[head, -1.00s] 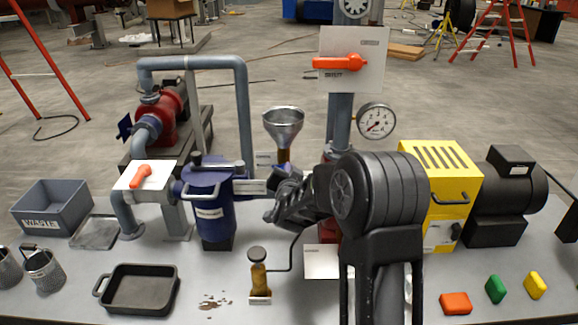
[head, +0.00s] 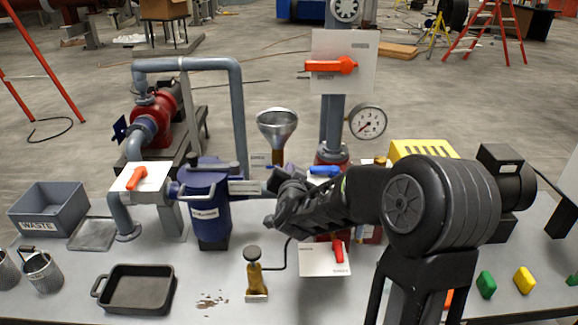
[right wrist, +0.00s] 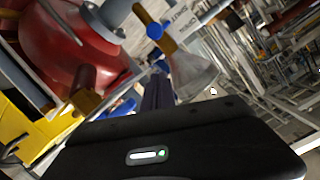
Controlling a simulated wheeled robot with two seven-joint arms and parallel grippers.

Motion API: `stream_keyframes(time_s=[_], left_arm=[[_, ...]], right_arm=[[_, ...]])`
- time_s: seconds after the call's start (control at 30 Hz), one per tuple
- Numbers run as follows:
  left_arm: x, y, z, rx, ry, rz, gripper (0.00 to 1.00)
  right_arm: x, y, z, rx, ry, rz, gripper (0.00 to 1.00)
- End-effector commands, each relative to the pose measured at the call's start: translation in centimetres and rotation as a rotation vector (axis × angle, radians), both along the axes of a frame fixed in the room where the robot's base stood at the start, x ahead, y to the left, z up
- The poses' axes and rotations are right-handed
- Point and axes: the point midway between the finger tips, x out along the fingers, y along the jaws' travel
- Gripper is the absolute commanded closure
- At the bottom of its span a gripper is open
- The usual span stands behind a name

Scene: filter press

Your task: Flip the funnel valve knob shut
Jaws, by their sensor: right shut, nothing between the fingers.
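The metal funnel (head: 277,128) stands behind the bench equipment, on a brass stem whose lower part is hidden behind my right gripper. In the right wrist view the funnel (right wrist: 192,72) appears tilted, with a small blue knob (right wrist: 157,30) on its brass stem. I cannot tell that knob's position along the stem clearly. My right gripper (head: 275,205) is shut and empty, in front of and below the funnel, beside the dark blue filter vessel (head: 208,205). Whether it touches anything is unclear. My left gripper is out of view.
A blue lever (head: 323,170) and a red lever (head: 339,250) show close to my right arm. The upper orange lever (head: 333,65) lies level on its white plate. A black tray (head: 135,288) sits front left.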

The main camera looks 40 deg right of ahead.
Motion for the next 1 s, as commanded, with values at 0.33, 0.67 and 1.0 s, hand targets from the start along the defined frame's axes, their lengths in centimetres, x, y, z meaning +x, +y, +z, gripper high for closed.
stream_keyframes(time_s=[0.33, 0.67, 1.0], left_arm=[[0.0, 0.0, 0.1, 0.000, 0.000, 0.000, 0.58], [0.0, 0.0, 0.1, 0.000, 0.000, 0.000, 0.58], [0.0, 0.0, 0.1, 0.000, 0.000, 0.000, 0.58]], right_arm=[[-2.4, 1.7, 0.7, -0.001, -0.001, -0.001, 1.00], [-2.3, 1.7, 0.7, -0.001, -0.001, -0.001, 1.00], [-1.9, 3.0, -0.3, 0.028, 0.024, 0.051, 1.00]])
